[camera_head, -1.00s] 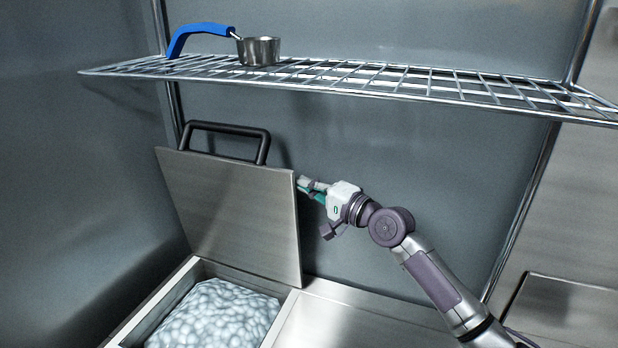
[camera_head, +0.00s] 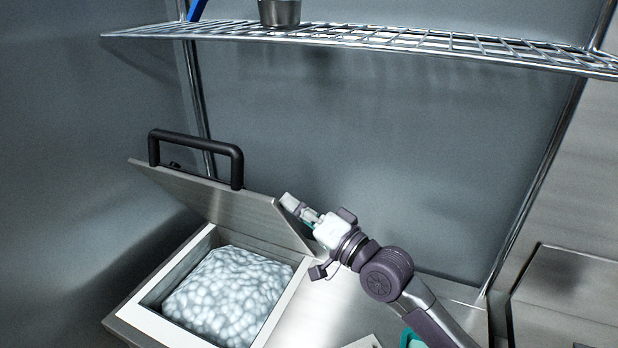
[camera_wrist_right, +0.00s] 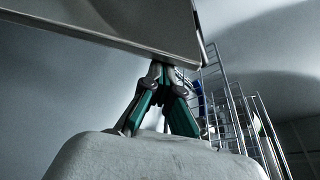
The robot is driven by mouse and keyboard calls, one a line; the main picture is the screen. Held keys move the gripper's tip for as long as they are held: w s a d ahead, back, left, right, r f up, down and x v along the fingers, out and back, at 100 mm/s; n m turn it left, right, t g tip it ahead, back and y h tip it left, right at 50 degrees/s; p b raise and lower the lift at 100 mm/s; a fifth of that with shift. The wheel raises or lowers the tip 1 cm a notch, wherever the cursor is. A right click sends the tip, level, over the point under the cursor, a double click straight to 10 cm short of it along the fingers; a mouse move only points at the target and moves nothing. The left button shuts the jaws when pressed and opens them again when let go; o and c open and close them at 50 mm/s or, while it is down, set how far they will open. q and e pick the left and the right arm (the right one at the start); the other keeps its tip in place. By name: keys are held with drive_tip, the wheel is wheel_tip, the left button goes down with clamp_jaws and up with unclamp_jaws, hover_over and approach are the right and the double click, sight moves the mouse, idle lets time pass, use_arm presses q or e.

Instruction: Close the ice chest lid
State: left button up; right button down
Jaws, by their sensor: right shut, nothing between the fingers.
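The ice chest (camera_head: 283,308) stands open, with white ice (camera_head: 228,290) inside. Its metal lid (camera_head: 215,203) is hinged at the back and tilted partway down over the rear of the opening. A black handle (camera_head: 193,148) stands on the lid's upper face. My right gripper (camera_head: 287,203) is shut and empty, with its fingertips at the lid's right edge. In the right wrist view the fingers (camera_wrist_right: 165,70) reach up to the lid's edge (camera_wrist_right: 150,40), touching it or very close behind it. My left gripper is not in view.
A wire shelf (camera_head: 400,40) runs above the chest along the back wall. A flat counter extends right of the chest.

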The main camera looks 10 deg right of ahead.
drive_tip(key=s+a+f+n+b, duration=0.1)
drive_tip(key=s+a+f+b, duration=0.2)
drive_tip(key=s+f, duration=0.3)
drive_tip(key=s+a+f+n+y+b, duration=0.1)
drive_tip(key=s+a+f+b, duration=0.3)
drive_tip(key=f, duration=0.7)
drive_tip(key=shift+s+a+n, duration=0.6)
drive_tip(key=shift+s+a, duration=0.15)
drive_tip(key=shift+s, duration=0.45)
